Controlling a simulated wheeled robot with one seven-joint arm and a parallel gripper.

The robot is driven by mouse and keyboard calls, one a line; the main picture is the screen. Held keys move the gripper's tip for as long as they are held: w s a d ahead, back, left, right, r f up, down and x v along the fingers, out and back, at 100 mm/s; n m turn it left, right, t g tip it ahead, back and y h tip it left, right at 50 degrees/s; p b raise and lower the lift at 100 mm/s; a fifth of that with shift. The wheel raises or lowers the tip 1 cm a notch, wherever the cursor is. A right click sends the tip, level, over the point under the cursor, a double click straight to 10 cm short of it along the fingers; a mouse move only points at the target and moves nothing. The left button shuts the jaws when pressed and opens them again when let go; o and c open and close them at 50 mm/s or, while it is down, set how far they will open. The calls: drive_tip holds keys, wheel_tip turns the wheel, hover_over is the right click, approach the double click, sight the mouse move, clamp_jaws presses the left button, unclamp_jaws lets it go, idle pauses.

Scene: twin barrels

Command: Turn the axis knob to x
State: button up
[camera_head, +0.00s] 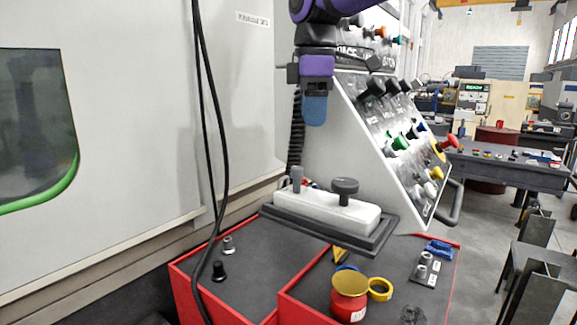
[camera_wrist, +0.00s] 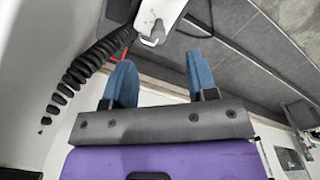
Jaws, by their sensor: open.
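My gripper (camera_head: 314,108) points down above the box, apart from both knobs. In the wrist view my gripper (camera_wrist: 162,82) has its two blue fingers spread with nothing between them. There the white box (camera_wrist: 170,12) shows at the top with a grey knob (camera_wrist: 154,36), beyond the fingers.
A slanted panel (camera_head: 375,150) with several coloured knobs stands close right of my gripper. A coiled black cable (camera_wrist: 85,70) hangs at the left. Black cables (camera_head: 212,130) hang before the grey machine. A red pot (camera_head: 350,306) and yellow ring (camera_head: 380,289) sit in front.

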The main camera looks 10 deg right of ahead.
sight(297, 167)
drive_tip(key=shift+n, duration=0.7)
drive_tip(key=f, duration=0.3)
drive_tip(key=w+a+f, duration=0.1)
drive_tip(key=f, duration=0.3)
drive_tip(key=a+f, duration=0.1)
drive_tip(key=f, duration=0.3)
drive_tip(key=shift+w+a, duration=0.25)
drive_tip(key=shift+r, duration=0.1)
drive_tip(key=shift+c, duration=0.5)
drive_tip(key=c, duration=0.8)
drive_tip(key=shift+c, duration=0.2)
drive_tip(key=shift+m, duration=0.3)
drive_tip(key=m, duration=0.5)
drive_tip(key=shift+m, duration=0.3)
drive_tip(key=m, duration=0.5)
drive_tip(key=shift+m, duration=0.4)
